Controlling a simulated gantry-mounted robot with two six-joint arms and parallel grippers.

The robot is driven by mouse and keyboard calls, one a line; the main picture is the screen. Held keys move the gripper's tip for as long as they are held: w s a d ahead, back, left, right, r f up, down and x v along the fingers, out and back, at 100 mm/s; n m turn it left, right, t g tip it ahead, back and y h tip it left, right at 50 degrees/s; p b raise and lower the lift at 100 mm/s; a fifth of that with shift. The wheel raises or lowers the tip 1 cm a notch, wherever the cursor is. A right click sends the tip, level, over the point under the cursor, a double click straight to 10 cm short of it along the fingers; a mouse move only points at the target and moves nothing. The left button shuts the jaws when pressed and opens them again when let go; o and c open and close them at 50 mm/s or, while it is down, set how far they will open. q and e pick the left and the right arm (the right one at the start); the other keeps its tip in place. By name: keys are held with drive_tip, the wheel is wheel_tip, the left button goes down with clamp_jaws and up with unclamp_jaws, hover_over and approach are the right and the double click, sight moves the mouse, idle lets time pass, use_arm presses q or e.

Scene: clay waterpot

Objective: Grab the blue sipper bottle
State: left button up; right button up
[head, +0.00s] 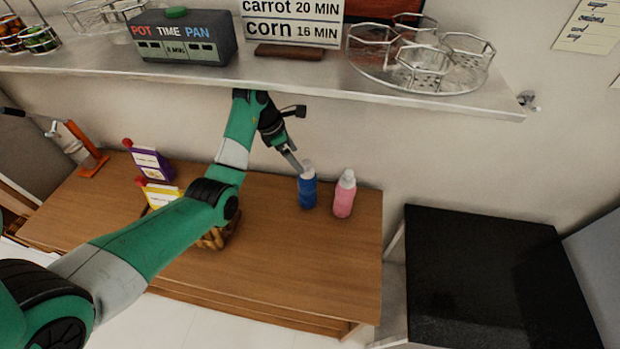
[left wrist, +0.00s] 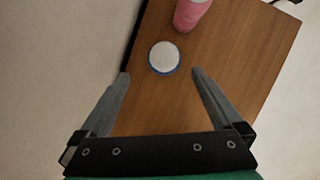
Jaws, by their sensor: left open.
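The blue sipper bottle (head: 307,190) stands upright on the wooden cabinet top, with a white cap. In the left wrist view its cap (left wrist: 164,57) shows from above, ringed with blue, just beyond the fingertips and between their lines. My left gripper (head: 299,168) is at the bottle's upper left, close to the cap; I cannot tell if it touches. In the left wrist view the left gripper (left wrist: 160,74) is open with nothing between its fingers. My right gripper is not in view.
A pink bottle (head: 344,195) stands close to the right of the blue one. A shelf (head: 290,82) hangs above, behind the arm. The wooden cabinet top (head: 290,250) is clear in front. Purple (head: 150,163) and yellow (head: 158,193) boxes stand left. A black surface (head: 490,270) lies right.

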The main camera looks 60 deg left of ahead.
sight(308, 179)
use_arm(q)
drive_tip(key=x, duration=0.2)
drive_tip(key=b+x, duration=0.1)
drive_tip(key=x, duration=0.3)
drive_tip(key=shift+s+d+f+b, duration=0.1)
drive_tip(key=shift+d+f+b, duration=0.2)
drive_tip(key=shift+f, duration=0.05)
drive_tip(key=x, duration=0.1)
drive_tip(key=b+x, duration=0.1)
drive_tip(key=x, duration=0.2)
drive_tip(key=shift+s+f+b, duration=0.25)
drive_tip(key=shift+f+b, duration=0.05)
drive_tip(key=shift+b, duration=0.05)
drive_tip(key=shift+w+f, duration=0.25)
drive_tip(key=shift+f, duration=0.1)
drive_tip(key=shift+c, duration=0.2)
drive_tip(key=shift+r, duration=0.1)
clamp_jaws()
